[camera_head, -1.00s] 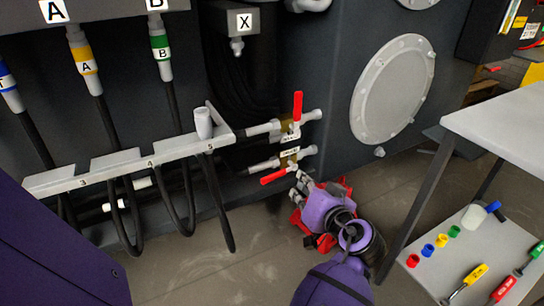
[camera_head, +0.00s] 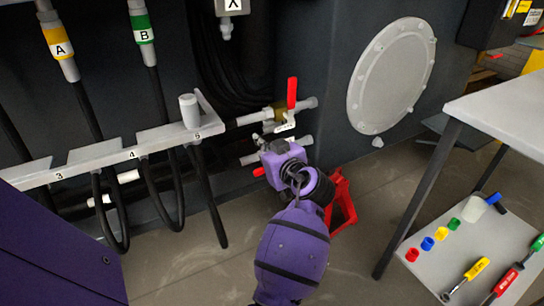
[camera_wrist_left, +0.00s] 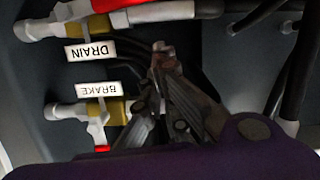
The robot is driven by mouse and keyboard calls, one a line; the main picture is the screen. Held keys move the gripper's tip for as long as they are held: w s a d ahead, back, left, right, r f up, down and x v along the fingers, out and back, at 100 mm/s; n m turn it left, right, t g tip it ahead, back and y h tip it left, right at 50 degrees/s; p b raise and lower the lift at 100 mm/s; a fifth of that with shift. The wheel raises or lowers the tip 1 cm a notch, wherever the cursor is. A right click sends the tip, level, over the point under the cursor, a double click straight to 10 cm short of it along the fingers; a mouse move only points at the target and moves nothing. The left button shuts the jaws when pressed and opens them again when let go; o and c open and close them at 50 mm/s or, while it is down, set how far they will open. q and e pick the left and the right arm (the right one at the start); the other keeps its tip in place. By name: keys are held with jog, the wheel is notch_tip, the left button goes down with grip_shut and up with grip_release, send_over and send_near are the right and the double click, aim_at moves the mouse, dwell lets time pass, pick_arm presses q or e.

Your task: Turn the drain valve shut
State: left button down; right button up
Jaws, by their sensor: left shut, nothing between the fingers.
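The drain valve is the lower of two stacked valves on the chassis wall, with its red lever (camera_head: 259,172) pointing left along its pipe. My left gripper hides most of it in the head view. In the left wrist view the DRAIN label (camera_wrist_left: 90,51) and the red lever (camera_wrist_left: 160,12) are at the top, with the lever lying along the pipe. My left gripper (camera_head: 264,138) is shut and empty, in front of the space between the two valves. In the wrist view its fingertips (camera_wrist_left: 160,58) are right of the labels; contact with anything cannot be told. My right gripper is out of view.
The brake valve (camera_head: 281,112), with an upright red lever (camera_head: 292,93), is just above. Its label (camera_wrist_left: 98,87) shows in the wrist view. A numbered hose rack (camera_head: 100,155) with hanging hoses is left. A red stand (camera_head: 342,203) and a table (camera_head: 505,115) are right.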

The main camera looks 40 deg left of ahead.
pick_arm(q)
jog(key=f, duration=0.2)
jog(key=f+b, duration=0.1)
jog(key=shift+w+d+f, duration=0.15)
jog(key=shift+d+f, duration=0.1)
jog(key=shift+d, duration=0.05)
jog(key=shift+a, duration=0.1)
